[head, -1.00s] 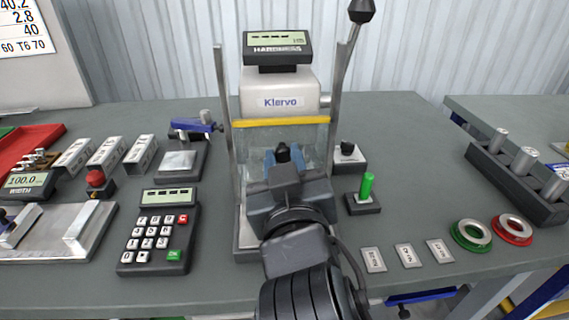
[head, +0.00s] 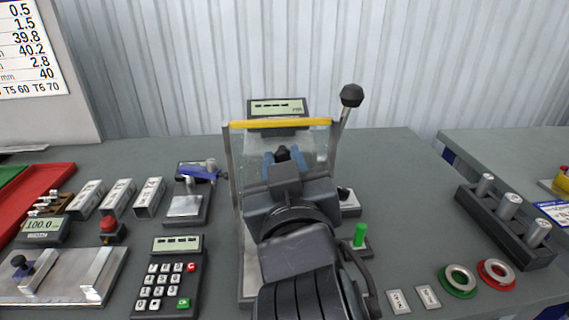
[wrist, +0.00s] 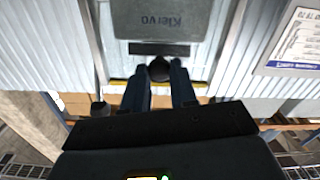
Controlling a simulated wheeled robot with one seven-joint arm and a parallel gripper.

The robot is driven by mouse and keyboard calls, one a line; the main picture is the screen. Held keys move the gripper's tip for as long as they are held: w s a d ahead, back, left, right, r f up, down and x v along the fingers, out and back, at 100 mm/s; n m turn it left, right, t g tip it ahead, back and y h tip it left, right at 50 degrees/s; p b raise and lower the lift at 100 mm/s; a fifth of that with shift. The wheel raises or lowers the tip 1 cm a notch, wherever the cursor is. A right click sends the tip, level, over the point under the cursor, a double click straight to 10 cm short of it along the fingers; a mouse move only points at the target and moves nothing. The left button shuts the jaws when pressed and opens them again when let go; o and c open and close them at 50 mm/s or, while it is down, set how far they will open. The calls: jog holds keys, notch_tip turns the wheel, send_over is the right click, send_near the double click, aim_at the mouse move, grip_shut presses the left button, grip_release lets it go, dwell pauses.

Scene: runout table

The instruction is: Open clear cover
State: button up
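The clear cover (head: 314,150) of the Klervo machine is a transparent panel with a yellow strip (head: 280,123) along its top edge in the head view. The strip sits just below the machine's display (head: 275,107). A black knob (wrist: 159,68) is between the blue fingers of my gripper (wrist: 160,82) in the wrist view, with a finger against each side. My gripper also shows in the head view (head: 283,157), in front of the cover. My arm hides the machine's lower front.
A lever with a black ball (head: 351,95) rises at the machine's right. A keypad (head: 168,278) and a small blue clamp (head: 199,172) stand left. A green peg (head: 360,235) stands close right of my arm. Rings (head: 458,281) lie farther right.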

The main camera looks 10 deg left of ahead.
jog(key=o, duration=0.5)
jog(key=b+v, duration=0.1)
jog(key=v, duration=0.6)
jog(key=shift+s+d+b, duration=0.1)
jog(key=shift+s+b, duration=0.2)
jog(key=shift+s, duration=0.1)
jog(key=s+d+f+g+h, duration=0.1)
jog(key=s+d+f, duration=0.4)
jog(key=d+f, duration=0.35)
jog(key=s+d+f+g, duration=0.1)
jog(key=s+d+f, duration=0.4)
jog(key=d+f, duration=0.3)
jog(key=s+d+f+m+h, duration=0.1)
jog(key=s+d+m, duration=0.1)
jog(key=s, duration=0.4)
jog(key=s+d+m+h, duration=0.1)
jog(key=s+d+m, duration=0.1)
jog(key=s+d, duration=0.2)
jog(key=s+d+f+m+h, duration=0.1)
jog(key=s+d+h, duration=0.1)
jog(key=s, duration=0.7)
jog(key=shift+s+d+f+m+g, duration=0.15)
jog(key=shift+s+d+m, duration=0.05)
jog(key=shift+d, duration=0.25)
jog(key=shift+s+d+f+m+g, duration=0.15)
jog(key=shift+s+d+m, duration=0.05)
jog(key=shift+d, duration=0.25)
